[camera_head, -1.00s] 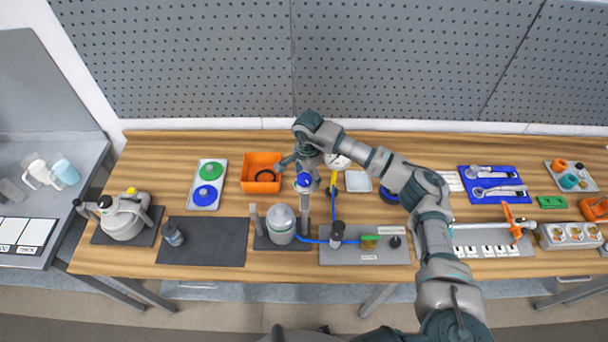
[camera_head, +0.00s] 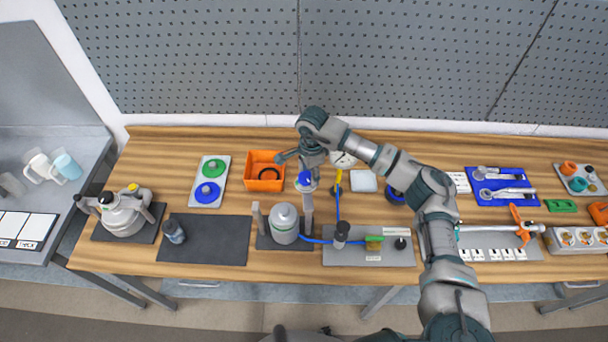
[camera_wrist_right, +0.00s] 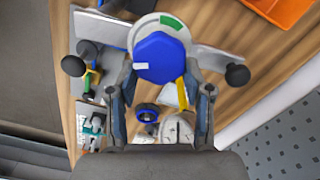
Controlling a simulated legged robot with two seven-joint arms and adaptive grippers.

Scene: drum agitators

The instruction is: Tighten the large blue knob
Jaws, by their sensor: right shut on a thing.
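The large blue knob (camera_wrist_right: 160,57) shows in the right wrist view on a pale round dial with a green segment and a white pointer mark. In the head view, the knob (camera_head: 307,178) sits on top of an upright grey post beside a grey vessel (camera_head: 285,221). My right gripper (camera_head: 309,168) reaches down over it from behind. In the wrist view my right gripper (camera_wrist_right: 160,80) has one finger on each side of the knob and is shut on it. The knob's lower sides are partly hidden by the fingers. My left gripper is in neither view.
An orange bin (camera_head: 263,174) with a black ring stands left of the post. A plate (camera_head: 209,182) holding a green and a blue disc lies further left. A hose board (camera_head: 368,247) is at right. The dark mat (camera_head: 209,239) has bare room.

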